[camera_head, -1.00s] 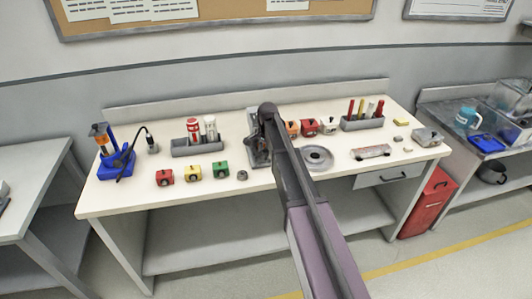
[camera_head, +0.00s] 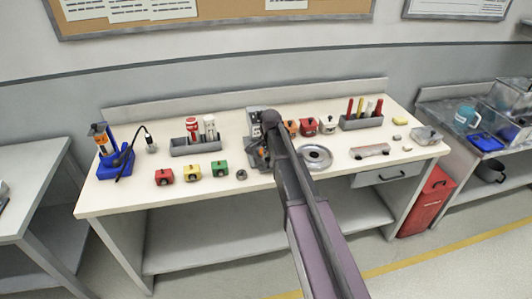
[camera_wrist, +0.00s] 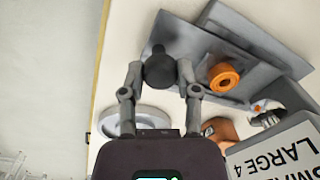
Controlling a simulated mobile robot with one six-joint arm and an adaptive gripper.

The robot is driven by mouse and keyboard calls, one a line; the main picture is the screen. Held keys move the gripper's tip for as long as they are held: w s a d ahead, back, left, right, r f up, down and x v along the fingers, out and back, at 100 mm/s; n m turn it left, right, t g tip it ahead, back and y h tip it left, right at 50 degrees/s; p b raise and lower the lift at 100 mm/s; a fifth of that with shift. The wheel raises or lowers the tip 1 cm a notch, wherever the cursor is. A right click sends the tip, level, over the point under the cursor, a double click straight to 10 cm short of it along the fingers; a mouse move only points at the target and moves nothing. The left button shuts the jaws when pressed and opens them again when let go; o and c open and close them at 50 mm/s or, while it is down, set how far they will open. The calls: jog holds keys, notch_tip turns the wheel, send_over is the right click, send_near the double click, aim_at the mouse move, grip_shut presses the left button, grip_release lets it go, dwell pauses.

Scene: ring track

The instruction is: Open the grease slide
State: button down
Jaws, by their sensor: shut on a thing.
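In the wrist view my gripper (camera_wrist: 160,72) is shut on a dark round knob (camera_wrist: 159,66), one finger on each side of it. The knob stands on a flat grey slide plate (camera_wrist: 190,42). An orange ring (camera_wrist: 224,77) sits on the grey fixture beside it. In the head view the grey fixture (camera_head: 253,119) is at the back middle of the bench, partly hidden behind my arm. The fingertips and knob cannot be made out clearly there.
A round metal dish (camera_head: 316,157) lies just right of my arm. Red, yellow and green blocks (camera_head: 192,172) stand front left. A marker holder (camera_head: 195,147) is behind them. Orange, red and white blocks (camera_head: 308,127) stand right of the fixture. A lettered grey panel (camera_wrist: 280,150) shows in the wrist view.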

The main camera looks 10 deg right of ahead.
jog(key=s, duration=0.4)
jog(key=shift+s+d, duration=0.1)
jog(key=shift+s, duration=0.05)
jog(key=shift+c, duration=1.7)
grip_release()
